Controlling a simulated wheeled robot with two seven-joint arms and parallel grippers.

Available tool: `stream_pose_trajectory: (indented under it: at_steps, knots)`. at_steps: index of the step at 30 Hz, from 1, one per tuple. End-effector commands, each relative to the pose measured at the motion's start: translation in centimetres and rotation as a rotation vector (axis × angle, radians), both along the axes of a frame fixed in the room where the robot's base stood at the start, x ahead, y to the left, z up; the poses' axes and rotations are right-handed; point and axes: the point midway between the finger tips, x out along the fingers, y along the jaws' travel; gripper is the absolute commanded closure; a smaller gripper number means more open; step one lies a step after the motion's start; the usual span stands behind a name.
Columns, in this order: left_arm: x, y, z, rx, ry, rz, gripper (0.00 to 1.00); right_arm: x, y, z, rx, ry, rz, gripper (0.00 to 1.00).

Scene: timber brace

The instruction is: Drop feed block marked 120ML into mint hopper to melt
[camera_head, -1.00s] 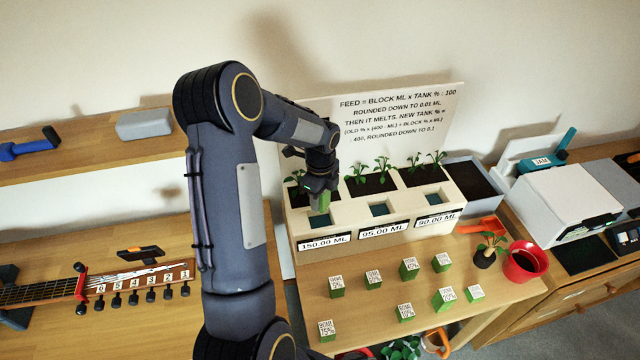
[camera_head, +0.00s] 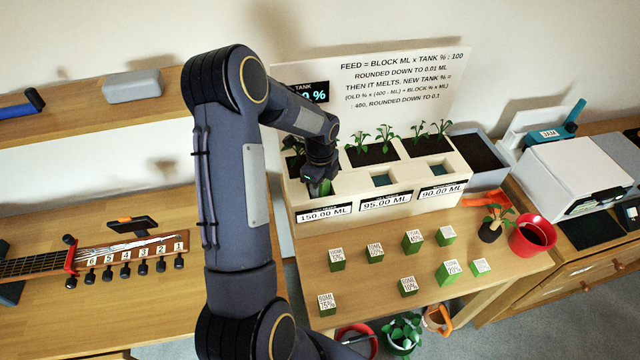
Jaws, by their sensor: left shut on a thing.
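The white planter (camera_head: 293,205) has three plant beds, with square hopper openings in front of them and labels reading 150.00 ML, 95.00 ML and 90.00 ML. My left gripper (camera_head: 321,181) is shut on a green feed block (camera_head: 325,189) at the left opening, above the 150.00 ML label (camera_head: 323,214). The block's marking is not visible, and the gripper and block hide most of that opening. The middle opening (camera_head: 382,180) and right opening (camera_head: 437,169) are clear. I cannot tell from the labels which hopper is mint. My right gripper is not in view.
Several green blocks with white marked tops, such as one block (camera_head: 413,243), stand on the table before the planter. A rule board (camera_head: 400,85) stands behind, with a partly hidden tank display (camera_head: 318,92). A red pot (camera_head: 532,235) stands at right.

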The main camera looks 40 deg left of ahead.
Motion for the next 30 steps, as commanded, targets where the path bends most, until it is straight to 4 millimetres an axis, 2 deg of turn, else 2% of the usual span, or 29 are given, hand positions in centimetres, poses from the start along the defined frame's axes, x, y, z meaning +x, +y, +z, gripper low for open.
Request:
stream_pose_trajectory:
  at_steps: [3,4,9,14,17,24,30]
  knots:
    - [0.0,0.0,0.1,0.0,0.0,0.0,0.89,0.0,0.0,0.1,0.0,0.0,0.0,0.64]
    - [0.0,0.0,0.1,0.0,0.0,0.0,0.61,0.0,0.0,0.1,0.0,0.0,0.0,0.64]
    - [0.0,0.0,0.1,0.0,0.0,0.0,0.39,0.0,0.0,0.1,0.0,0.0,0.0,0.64]
    - [0.0,0.0,0.1,0.0,0.0,0.0,0.38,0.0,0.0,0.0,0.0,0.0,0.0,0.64]
    - [0.1,0.0,0.9,0.001,-0.002,-0.001,0.38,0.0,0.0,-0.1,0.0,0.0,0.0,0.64]
    - [0.3,0.1,5.2,0.004,-0.011,0.001,0.38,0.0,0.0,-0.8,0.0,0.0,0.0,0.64]
    - [0.1,0.0,7.5,0.002,-0.006,0.0,0.38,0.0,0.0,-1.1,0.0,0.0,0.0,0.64]
